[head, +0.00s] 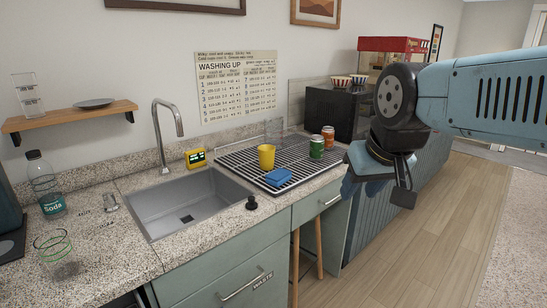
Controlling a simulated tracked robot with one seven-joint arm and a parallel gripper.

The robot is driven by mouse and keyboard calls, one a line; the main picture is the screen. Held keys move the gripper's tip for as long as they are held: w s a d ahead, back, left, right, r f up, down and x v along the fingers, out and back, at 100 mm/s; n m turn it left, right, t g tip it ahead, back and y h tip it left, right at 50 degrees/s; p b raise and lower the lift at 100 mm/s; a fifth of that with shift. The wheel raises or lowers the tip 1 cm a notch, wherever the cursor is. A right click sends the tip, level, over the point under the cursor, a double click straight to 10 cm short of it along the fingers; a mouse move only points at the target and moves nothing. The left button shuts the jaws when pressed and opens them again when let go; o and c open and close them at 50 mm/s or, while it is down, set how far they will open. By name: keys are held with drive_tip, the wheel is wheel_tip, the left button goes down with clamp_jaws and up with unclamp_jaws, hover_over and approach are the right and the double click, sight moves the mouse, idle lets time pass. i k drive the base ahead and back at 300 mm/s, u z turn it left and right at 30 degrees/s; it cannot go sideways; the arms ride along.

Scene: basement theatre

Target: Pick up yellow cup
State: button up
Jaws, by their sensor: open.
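The yellow cup (266,157) stands upright on the black drying rack (236,157) to the right of the sink. My gripper (404,190) hangs at the right, out past the counter's front edge and well apart from the cup. Its jaws are open, with nothing seen between them. Part of my gripper is hidden behind my wrist.
The sink (188,203) and tall faucet (160,130) are at left. A black box (337,110) stands beyond the rack. Floor at right is clear.

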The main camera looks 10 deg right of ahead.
sight(266, 152)
drive_tip(key=z, duration=0.5)
drive_tip(key=i, duration=1.2)
drive_tip(key=u, duration=0.5)
